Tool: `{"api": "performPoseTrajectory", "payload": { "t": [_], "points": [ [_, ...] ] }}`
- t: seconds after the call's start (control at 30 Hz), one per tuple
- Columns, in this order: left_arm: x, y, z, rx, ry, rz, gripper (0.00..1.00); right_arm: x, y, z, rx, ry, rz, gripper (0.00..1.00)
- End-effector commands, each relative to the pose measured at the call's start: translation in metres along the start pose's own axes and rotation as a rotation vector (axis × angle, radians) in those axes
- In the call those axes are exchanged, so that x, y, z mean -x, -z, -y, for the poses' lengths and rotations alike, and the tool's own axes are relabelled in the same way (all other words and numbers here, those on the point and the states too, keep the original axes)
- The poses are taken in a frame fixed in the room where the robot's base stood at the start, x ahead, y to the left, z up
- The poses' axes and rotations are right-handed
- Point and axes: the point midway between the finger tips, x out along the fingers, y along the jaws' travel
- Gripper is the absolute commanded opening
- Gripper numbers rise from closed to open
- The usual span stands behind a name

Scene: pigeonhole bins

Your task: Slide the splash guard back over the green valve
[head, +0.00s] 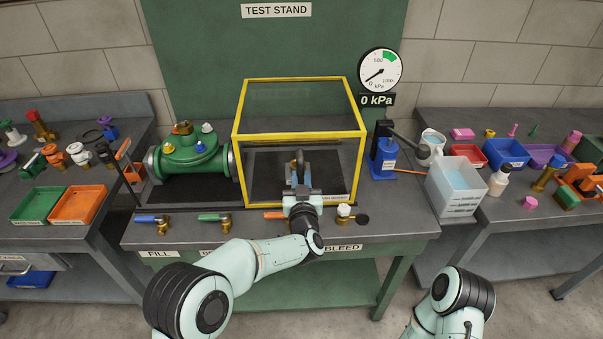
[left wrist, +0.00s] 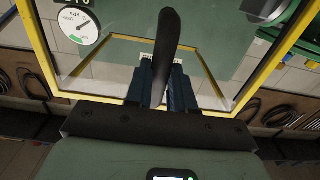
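The green valve (head: 188,157) sits at the left of the test stand, uncovered, with yellow, white and blue fittings on it. The splash guard (head: 299,135), a clear box with a yellow frame, stands to the right of the valve, close beside its flange. My left gripper (head: 299,186) is at the guard's front. In the left wrist view its two fingers (left wrist: 161,85) lie close on both sides of the dark handle (left wrist: 166,45) and look shut on it. The guard's yellow frame (left wrist: 42,55) surrounds the handle there. My right gripper is out of view; only part of that arm shows.
Small handled valves, blue (head: 150,219), green (head: 212,218) and orange (head: 276,215), line the front edge. A pressure gauge (head: 380,70) reads 0 kPa. Side benches hold trays and parts.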

Motion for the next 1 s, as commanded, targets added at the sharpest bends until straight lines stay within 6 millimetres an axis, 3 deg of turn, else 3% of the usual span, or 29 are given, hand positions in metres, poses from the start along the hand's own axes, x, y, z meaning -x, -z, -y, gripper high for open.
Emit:
{"api": "performPoseTrajectory", "payload": {
  "t": [0.17, 1.0],
  "points": [
    [0.000, -0.001, 0.006, 0.000, 0.002, 0.000, 0.00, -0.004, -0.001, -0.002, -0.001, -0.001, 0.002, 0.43],
    [0.000, -0.002, 0.141, 0.000, 0.007, -0.002, 0.00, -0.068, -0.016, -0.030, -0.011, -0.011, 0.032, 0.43]
  ]
}}
